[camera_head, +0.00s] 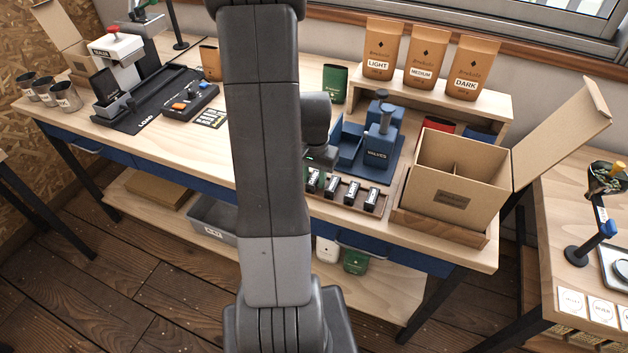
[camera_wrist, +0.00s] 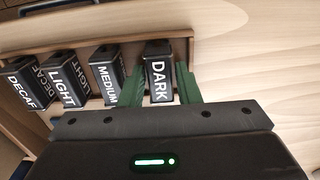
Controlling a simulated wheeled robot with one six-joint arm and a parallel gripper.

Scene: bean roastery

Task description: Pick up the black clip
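Several small black clips with white labels stand in a row in a wooden tray (camera_wrist: 205,38). In the wrist view they read DECAF (camera_wrist: 25,82), LIGHT (camera_wrist: 64,78), MEDIUM (camera_wrist: 106,76) and DARK (camera_wrist: 158,75). My gripper (camera_wrist: 162,80) has green fingers, one on each side of the DARK clip. The fingers look spread, with the clip still in line with the row. Contact is not clear. In the head view the tray (camera_head: 345,206) lies at the bench's front, and my gripper (camera_head: 318,163) is at its left end, partly hidden by my arm.
A blue VALVES holder (camera_head: 377,158) stands behind the tray. An open cardboard box (camera_head: 455,185) is to its right. Coffee bags marked LIGHT (camera_head: 380,70), MEDIUM and DARK stand on a shelf behind. A control box (camera_head: 190,103) is at left. Bare bench lies beyond the clip row in the wrist view.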

